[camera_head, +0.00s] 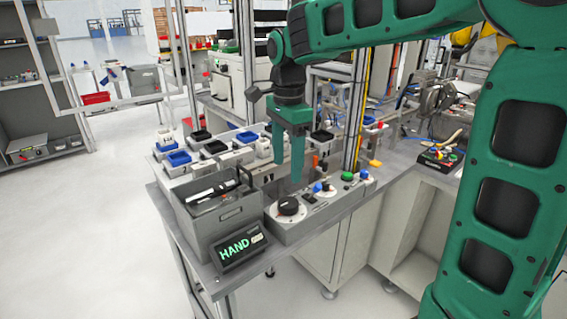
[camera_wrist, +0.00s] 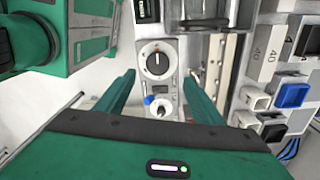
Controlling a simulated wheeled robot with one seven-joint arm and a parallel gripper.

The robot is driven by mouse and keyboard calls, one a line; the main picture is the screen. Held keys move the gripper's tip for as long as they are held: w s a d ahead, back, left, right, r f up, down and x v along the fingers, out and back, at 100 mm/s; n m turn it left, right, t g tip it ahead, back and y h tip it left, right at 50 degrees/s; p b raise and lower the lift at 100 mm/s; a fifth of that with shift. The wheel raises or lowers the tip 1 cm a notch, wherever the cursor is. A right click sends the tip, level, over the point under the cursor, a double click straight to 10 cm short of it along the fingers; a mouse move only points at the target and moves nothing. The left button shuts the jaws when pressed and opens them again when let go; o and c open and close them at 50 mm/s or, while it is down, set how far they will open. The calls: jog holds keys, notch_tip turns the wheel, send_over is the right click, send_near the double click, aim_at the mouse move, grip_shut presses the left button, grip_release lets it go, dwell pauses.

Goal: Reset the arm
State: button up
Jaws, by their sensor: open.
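My gripper (camera_head: 288,160) is green and points down over the workbench, above a grey control panel (camera_head: 283,229). Its two fingers are apart with nothing held between them. My arm arches in from the right in the head view. The panel carries a large black rotary knob (camera_head: 288,206), a smaller knob and blue and green buttons. The fingers look clear of both knobs.
A grey bin (camera_head: 215,211) and a small display reading HAND (camera_head: 240,247) stand left of the panel. Several small bins, blue ones (camera_head: 178,158) among them, are behind. Yellow-and-black upright posts (camera_head: 357,110) rise close right of my gripper. The floor at left is open.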

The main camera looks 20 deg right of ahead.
jog(key=s+d+f+n, duration=0.3)
jog(key=s+d+n, duration=0.2)
jog(key=s+d, duration=0.75)
jog(key=s+d+f+n, duration=0.2)
jog(key=s+d+f, duration=0.1)
jog(key=s, duration=0.4)
jog(key=s+d+f+n, duration=0.2)
jog(key=s+f+n, duration=0.1)
jog(key=s, duration=0.5)
jog(key=shift+s+d+f, duration=0.15)
jog(key=shift+d+f, duration=0.25)
jog(key=shift+f, duration=0.05)
jog(key=shift+w+f, duration=0.25)
jog(key=shift+w, duration=0.4)
jog(key=shift+c, duration=0.6)
